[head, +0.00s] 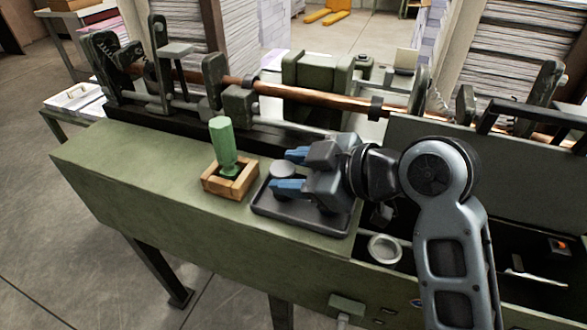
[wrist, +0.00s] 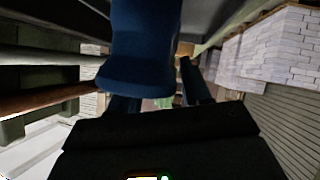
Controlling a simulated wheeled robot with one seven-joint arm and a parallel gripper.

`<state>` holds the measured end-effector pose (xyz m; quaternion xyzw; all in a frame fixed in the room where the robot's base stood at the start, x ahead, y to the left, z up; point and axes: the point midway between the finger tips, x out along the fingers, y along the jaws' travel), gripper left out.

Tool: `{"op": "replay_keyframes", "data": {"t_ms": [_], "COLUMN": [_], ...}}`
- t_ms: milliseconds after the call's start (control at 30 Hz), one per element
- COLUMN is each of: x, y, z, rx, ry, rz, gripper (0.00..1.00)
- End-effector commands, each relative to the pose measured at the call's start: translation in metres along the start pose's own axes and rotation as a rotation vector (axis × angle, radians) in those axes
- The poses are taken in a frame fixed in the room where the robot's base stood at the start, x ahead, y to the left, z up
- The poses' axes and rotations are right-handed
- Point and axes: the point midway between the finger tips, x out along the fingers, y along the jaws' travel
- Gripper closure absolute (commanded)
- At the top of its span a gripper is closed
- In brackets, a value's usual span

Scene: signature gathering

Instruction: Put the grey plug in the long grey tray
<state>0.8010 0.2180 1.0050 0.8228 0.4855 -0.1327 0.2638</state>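The grey plug (head: 284,170) shows in the head view as a round grey top at the back left corner of the long grey tray (head: 345,229). My gripper (head: 286,172) reaches in from the right, its two blue fingers apart on either side of the plug's top. In the wrist view the plug (wrist: 142,50) is a large, dark bluish shape close to the camera. A gap shows between it and the right-hand finger. My near finger hides its lower part in the head view, so I cannot see its base on the tray.
A green plug (head: 223,145) stands in a small wooden box (head: 242,187) left of the tray. A white ring-shaped part (head: 384,249) lies in the dark compartment to the right. A copper rod (head: 290,92) on green supports runs behind. The green bench top (head: 120,160) is clear at left.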

Motion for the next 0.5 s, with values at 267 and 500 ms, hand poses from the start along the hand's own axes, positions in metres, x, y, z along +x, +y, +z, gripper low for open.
{"op": "replay_keyframes", "data": {"t_ms": [267,500], "x": [-0.0001,-0.0023], "y": [0.0000,0.0015], "z": [-0.0003,-0.0040], "rx": [0.000,0.000], "ry": [0.000,0.000], "rz": [0.000,0.000], "gripper": [0.32,0.32]}}
